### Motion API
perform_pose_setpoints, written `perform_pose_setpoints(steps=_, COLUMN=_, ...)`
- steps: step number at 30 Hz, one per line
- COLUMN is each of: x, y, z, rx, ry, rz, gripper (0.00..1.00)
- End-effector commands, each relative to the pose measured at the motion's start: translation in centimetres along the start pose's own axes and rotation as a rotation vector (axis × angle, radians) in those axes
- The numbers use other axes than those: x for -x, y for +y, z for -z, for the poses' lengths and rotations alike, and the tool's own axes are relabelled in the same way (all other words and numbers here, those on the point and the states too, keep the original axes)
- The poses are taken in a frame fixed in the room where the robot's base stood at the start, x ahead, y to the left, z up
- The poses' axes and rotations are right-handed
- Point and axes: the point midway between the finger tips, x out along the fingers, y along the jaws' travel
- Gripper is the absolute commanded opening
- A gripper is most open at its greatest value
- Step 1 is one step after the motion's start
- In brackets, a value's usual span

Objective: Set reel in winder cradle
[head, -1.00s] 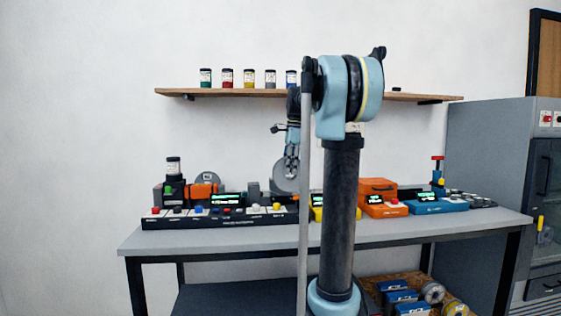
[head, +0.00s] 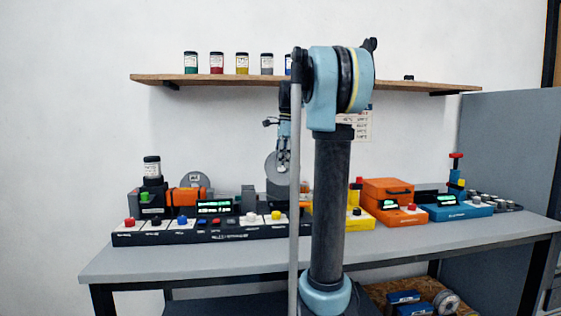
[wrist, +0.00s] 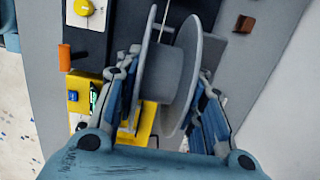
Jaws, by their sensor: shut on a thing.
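My gripper (head: 283,160) is shut on a grey reel (head: 272,167), which hangs above the back of the black button machine (head: 200,233). In the wrist view the blue fingers (wrist: 168,82) lie on either side of the reel's two flanges (wrist: 160,62), and a thin pale strand runs up from its hub. A dark block (head: 248,198) stands on the machine just left of and below the reel. Which part is the winder cradle I cannot tell for sure; my arm hides part of that area.
A second grey disc (head: 195,180) and an orange unit (head: 187,197) sit at the machine's left. Yellow (head: 357,220), orange (head: 390,214) and blue (head: 460,211) boxes stand to the right. A shelf (head: 235,79) with several jars hangs above.

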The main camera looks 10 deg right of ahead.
Motion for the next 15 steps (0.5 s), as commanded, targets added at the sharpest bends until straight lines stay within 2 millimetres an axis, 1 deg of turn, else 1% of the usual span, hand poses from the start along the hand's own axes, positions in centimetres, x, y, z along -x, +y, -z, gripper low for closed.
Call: perform_pose_setpoints(steps=15, x=-3.9, y=0.0, z=0.6, rx=-0.002, ry=0.0, rz=0.0, gripper=0.11)
